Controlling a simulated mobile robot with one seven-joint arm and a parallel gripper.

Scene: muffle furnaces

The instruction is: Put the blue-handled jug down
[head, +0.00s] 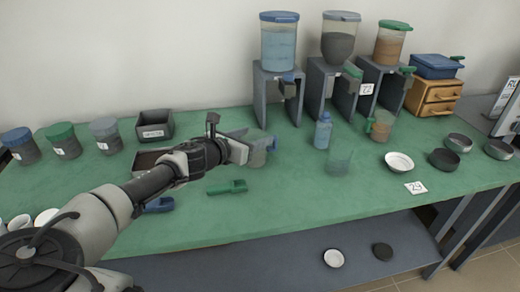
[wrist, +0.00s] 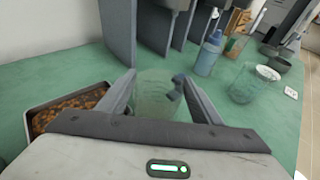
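The blue-handled jug (wrist: 155,98) is clear, and it sits between my gripper's fingers (wrist: 160,85) in the wrist view. It fills the gap, a finger on each side, with its dark blue handle toward the right finger. In the head view the jug (head: 258,156) shows partly behind my gripper (head: 243,147), in front of the left dispenser stand. It looks upright. Its base is close to the green bench top (head: 300,195); whether it touches is hard to tell.
A clear beaker (head: 339,162) and a blue bottle (head: 322,131) stand to the right. A green scoop (head: 228,187) lies in front. A tray of brown pieces (wrist: 70,105) is left. Dispenser stands (head: 268,92) rise behind. The front middle of the bench is clear.

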